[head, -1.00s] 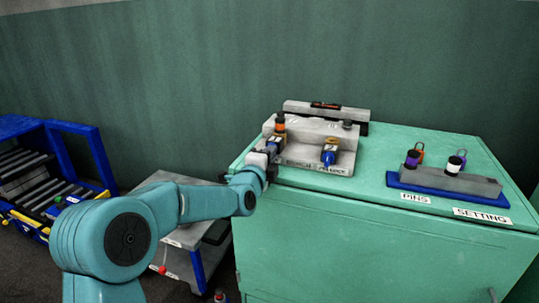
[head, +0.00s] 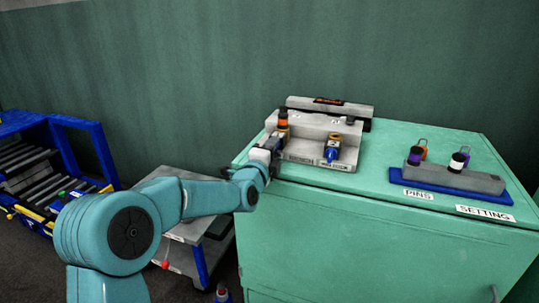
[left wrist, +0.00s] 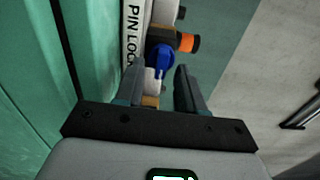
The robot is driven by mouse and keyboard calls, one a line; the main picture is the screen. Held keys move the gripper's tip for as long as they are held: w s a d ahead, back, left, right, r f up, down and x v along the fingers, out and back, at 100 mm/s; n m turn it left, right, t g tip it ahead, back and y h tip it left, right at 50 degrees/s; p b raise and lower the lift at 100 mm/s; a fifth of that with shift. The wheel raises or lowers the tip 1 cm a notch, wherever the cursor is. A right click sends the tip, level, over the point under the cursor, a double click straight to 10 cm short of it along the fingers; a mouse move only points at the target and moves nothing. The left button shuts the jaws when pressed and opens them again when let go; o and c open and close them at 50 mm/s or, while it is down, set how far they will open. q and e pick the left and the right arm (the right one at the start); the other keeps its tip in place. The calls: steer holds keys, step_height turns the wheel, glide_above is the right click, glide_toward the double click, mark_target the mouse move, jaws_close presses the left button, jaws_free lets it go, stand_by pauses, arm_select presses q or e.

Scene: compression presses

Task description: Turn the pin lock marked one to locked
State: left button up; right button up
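A grey pin-lock block (head: 312,127) stands on the green cabinet's back left corner. Its left station carries an orange-and-black pin (head: 283,119); the blue knob there is mostly hidden by my left gripper in the head view. The left wrist view shows this blue knob (left wrist: 157,57) beside the orange pin (left wrist: 187,42). The station numbers are too small to read. My left gripper (head: 271,152) is at the block's left end. In the left wrist view its fingers (left wrist: 161,72) are apart, on either side of the knob. I cannot tell whether they touch it. My right gripper is not in view.
A second blue knob (head: 332,151) sits on the block's right part. A pin holder on a blue base (head: 450,188) stands at the right. The cabinet top (head: 380,165) is clear between them. A low grey table (head: 160,175) and blue roller rack (head: 75,130) stand left.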

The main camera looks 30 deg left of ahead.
arm_select(q)
steer(key=v, duration=1.6)
steer(key=shift+s+d, duration=0.15)
steer(key=s+d+f+g+h, duration=0.1)
steer(key=d+f+g+h, duration=0.45)
steer(key=f, duration=0.95)
steer(key=s+d+f+g, duration=0.1)
steer(key=d+f+g, duration=0.2)
steer(key=d+f, duration=0.95)
steer(key=s+d+f+n+g+h, duration=0.1)
steer(key=s+d+f+n+g, duration=0.25)
steer(key=s+f+n, duration=0.55)
steer(key=s+d+f+n+g+h, duration=0.2)
steer(key=s+f+n+g, duration=0.3)
steer(key=s+f+n, duration=0.4)
step_height(320, 180, up, 24)
steer(key=p, duration=2.3)
steer(key=shift+s+m+p, duration=0.3)
steer(key=shift+s, duration=0.15)
